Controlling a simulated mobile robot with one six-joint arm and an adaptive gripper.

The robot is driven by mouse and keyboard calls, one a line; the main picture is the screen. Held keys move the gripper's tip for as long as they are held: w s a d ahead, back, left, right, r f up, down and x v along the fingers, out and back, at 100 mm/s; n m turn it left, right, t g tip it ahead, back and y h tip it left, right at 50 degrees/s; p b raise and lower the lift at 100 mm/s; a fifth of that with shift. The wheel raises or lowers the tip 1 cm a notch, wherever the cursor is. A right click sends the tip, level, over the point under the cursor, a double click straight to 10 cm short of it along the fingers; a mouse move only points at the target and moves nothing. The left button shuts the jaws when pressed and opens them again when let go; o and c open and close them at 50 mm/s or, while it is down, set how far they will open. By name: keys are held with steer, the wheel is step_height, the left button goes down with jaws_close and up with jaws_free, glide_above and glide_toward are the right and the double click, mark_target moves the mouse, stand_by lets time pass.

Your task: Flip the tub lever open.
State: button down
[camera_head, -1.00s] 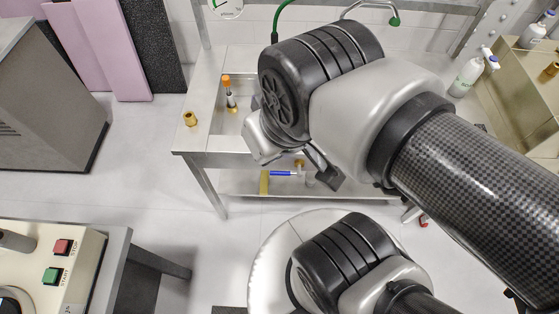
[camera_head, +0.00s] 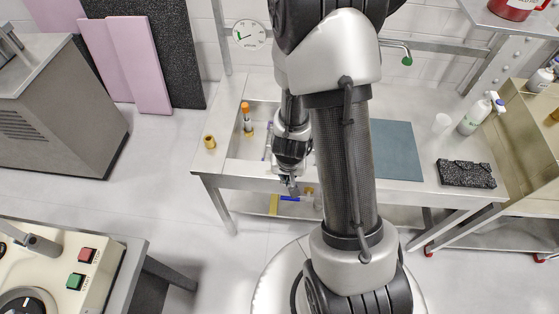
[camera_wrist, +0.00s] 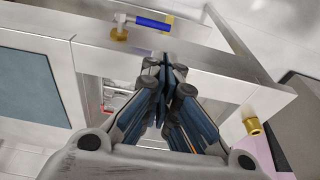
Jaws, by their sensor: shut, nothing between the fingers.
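The tub lever is a blue handle (camera_head: 290,198) on a brass valve (camera_head: 309,190) below the front edge of the steel tub bench. In the wrist view, the blue handle (camera_wrist: 153,23) lies sideways, to the right of its brass valve (camera_wrist: 119,33). My gripper (camera_head: 291,188) points down at the bench front, close to the lever; the head view does not clearly show whether they touch. In the wrist view, my gripper (camera_wrist: 165,66) has its fingers together and empty, with a visible gap to the handle. My arm hides part of the tub.
An orange-topped standpipe (camera_head: 246,118) stands in the tub, and a brass fitting (camera_head: 209,142) sits on the left rim. A blue-grey mat (camera_head: 396,150), a black block (camera_head: 466,174) and a spray bottle (camera_head: 474,116) are on the right. Floor is open at the left.

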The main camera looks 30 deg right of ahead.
steer(key=shift+s+d+f, duration=0.2)
steer(key=shift+f, duration=0.15)
steer(key=shift+s+d+f, duration=0.15)
steer(key=shift+f, duration=0.2)
steer(key=shift+f, duration=0.1)
steer(key=b+x, duration=0.7)
steer(key=x, duration=0.7)
steer(key=shift+s+d, duration=0.15)
steer(key=shift+s, duration=0.05)
steer(key=shift+s+g+p, duration=0.15)
steer(key=shift+g+p, duration=0.15)
steer(key=shift+p, duration=0.2)
steer(key=shift+w+f+h, duration=0.1)
steer(key=shift+w+h, duration=0.15)
steer(key=shift+h, duration=0.05)
steer(key=shift+s+p, duration=0.1)
steer(key=shift+p, duration=0.25)
